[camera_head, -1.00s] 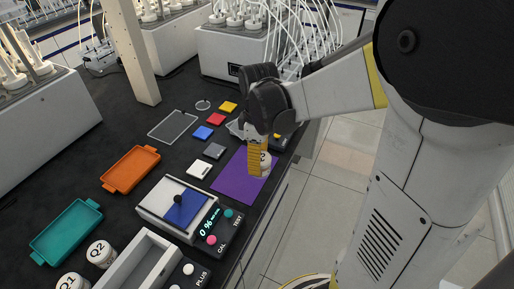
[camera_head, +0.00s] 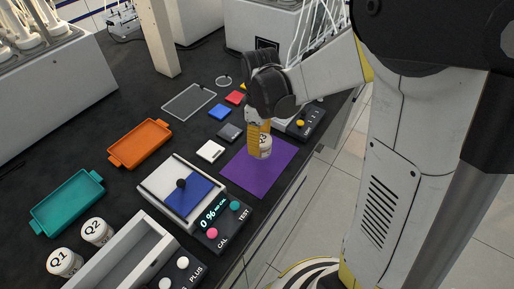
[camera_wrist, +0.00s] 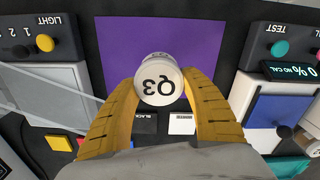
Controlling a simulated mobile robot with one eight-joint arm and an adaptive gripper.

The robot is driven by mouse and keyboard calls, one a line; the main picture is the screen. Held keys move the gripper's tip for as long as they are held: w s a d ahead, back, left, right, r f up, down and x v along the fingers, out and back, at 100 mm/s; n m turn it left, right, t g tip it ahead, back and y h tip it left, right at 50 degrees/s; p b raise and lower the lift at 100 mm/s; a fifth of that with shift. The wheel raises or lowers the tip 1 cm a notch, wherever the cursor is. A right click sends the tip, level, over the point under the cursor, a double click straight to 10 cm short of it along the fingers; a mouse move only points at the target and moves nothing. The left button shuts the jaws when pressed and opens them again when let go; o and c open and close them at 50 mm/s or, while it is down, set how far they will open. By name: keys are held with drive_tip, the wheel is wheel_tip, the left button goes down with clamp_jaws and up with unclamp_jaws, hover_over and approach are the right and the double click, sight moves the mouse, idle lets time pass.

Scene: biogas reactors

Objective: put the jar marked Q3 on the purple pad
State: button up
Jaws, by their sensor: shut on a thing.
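The jar is upright over the far part of the pad. I cannot tell whether its base touches the pad.
Jars Q1 (camera_head: 64,262) and Q2 (camera_head: 96,231) stand at the lower left, near a teal tray (camera_head: 66,203) and an orange tray (camera_head: 139,143). A meter with a blue plate (camera_head: 187,196) is left of the pad. A dark control box (camera_head: 304,124) is beyond it. Small coloured tiles lie behind.

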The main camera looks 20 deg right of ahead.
wheel_tip(320, 180, down, 4)
drive_tip(key=shift+w+f+b, duration=0.15)
drive_tip(key=shift+b, duration=0.9)
drive_tip(key=o, duration=1.3)
drive_tip(key=shift+c, duration=0.2)
